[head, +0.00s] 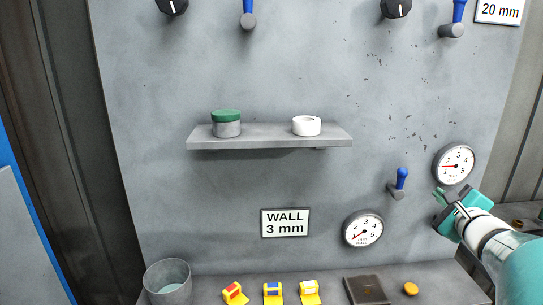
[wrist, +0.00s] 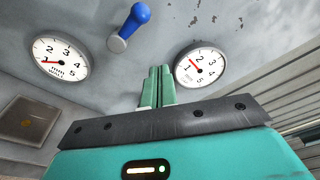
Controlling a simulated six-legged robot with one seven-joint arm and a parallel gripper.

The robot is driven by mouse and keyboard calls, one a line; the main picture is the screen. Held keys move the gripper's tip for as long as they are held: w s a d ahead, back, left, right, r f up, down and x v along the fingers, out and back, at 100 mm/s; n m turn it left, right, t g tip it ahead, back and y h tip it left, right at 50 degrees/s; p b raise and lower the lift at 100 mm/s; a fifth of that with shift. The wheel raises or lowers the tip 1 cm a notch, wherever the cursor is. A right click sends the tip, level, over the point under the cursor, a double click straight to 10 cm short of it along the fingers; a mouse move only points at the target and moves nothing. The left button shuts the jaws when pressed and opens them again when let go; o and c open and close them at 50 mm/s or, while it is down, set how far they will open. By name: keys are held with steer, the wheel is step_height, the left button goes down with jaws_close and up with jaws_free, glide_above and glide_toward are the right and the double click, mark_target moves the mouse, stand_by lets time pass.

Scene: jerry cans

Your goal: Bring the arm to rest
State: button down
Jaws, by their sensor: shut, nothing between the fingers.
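My gripper (head: 447,200) is at the lower right of the head view, at the end of my teal and white arm. In the wrist view its two green fingers (wrist: 157,86) stand side by side, shut and empty. It is in front of the grey wall panel, between two round gauges. The upper gauge (head: 454,164) is just above and right of it, and the lower gauge (head: 363,229) is to its left. A blue-handled lever (head: 400,182) is up and left of the gripper. No contact with these things shows.
A shelf (head: 270,137) holds a green-lidded jar (head: 226,123) and a white ring (head: 306,126). A "WALL 3 mm" sign (head: 285,223) is on the panel.

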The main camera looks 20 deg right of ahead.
steer(key=w+a+f+n+g+y, duration=0.2)
steer(key=a+n+y, duration=0.4)
steer(key=a, duration=0.7)
steer(key=w+a+f+n+g+y, duration=0.1)
steer(key=w+a+n+y, duration=0.45)
steer(key=a, duration=0.85)
steer(key=s+a+f+n+g+h, duration=0.2)
steer(key=s+a+f+n+g, duration=0.1)
steer(key=s+a+n, duration=0.4)
steer(key=s+a+f+n+g+h, duration=0.2)
steer(key=s+a+f+n+g, duration=0.2)
steer(key=s+a+n, duration=0.3)
steer(key=shift+s+a+f+n+h, duration=0.3)
steer(key=shift+s+f+n, duration=0.5)
steer(key=shift+n, duration=0.85)
steer(key=shift+s+r, duration=0.15)
steer(key=shift+s, duration=0.05)
